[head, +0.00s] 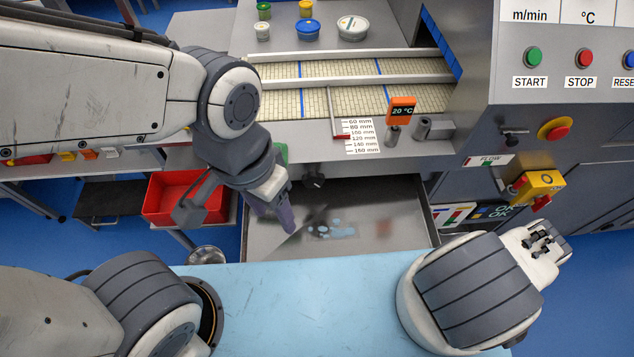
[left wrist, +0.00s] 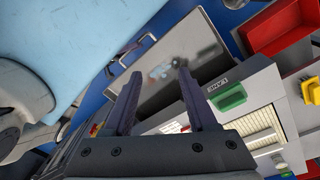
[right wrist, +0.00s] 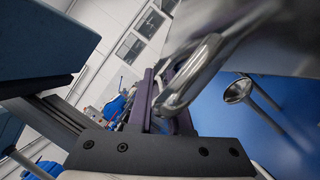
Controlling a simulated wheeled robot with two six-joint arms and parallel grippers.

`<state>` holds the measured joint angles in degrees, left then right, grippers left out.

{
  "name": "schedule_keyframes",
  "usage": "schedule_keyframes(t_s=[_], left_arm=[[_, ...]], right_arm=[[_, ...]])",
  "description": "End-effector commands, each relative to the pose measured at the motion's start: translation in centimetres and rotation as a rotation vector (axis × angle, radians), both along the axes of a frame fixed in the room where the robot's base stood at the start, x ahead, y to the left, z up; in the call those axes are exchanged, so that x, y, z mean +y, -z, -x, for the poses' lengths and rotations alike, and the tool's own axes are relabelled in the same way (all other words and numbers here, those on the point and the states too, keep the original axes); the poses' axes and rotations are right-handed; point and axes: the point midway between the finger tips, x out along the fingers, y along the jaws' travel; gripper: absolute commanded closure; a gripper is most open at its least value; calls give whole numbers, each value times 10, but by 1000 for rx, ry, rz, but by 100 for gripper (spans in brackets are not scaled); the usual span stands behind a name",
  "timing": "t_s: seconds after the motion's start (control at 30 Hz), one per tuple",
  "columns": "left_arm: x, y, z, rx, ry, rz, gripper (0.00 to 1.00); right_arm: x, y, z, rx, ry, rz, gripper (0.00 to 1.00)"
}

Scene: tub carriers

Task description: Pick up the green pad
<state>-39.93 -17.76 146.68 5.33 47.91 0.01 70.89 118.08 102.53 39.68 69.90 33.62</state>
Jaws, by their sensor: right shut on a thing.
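The green pad (left wrist: 230,97) shows in the left wrist view as a small green block on the machine's grey face, beside a printed label. In the head view only a sliver of green (head: 282,151) shows behind my left wrist. My left gripper (left wrist: 160,98) is open and empty, its fingers apart over the metal drawer, with the pad just beyond the right finger. In the head view the left gripper (head: 285,218) points down at the drawer. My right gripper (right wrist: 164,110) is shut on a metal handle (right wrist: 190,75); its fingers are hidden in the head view.
The open metal drawer (head: 400,238), with wet-looking spots inside, lies below the machine's conveyor (head: 350,98). A red bin (head: 165,197) stands left of it. Several tubs (head: 306,29) stand at the back. A light blue surface (head: 310,300) fills the front. A yellow switch box (head: 540,184) juts out right.

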Motion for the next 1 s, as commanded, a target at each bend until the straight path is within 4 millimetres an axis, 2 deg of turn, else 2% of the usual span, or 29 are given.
schedule_keyframes(t_s=[0.03, 0.1, 0.27, 0.57, 0.8, 1.0], left_arm=[[0, 0, -1, 0, -4, 0, 20], [-1, 0, -4, 2, -32, -1, 0], [-6, -3, -27, 19, -244, -11, 0], [-9, 0, -117, 65, -1020, -37, 0], [7, 17, -189, 88, -1652, -52, 0], [24, 32, -231, 96, -2032, -54, 0]], right_arm=[[0, 2, 0, 0, -1, 4, 100], [0, 2, 0, 0, -1, 4, 100], [0, 1, 0, 0, -1, 4, 100], [0, 1, 0, 0, -1, 4, 100], [0, 1, 0, 0, -1, 4, 100], [0, 1, 0, 0, -1, 4, 100]])
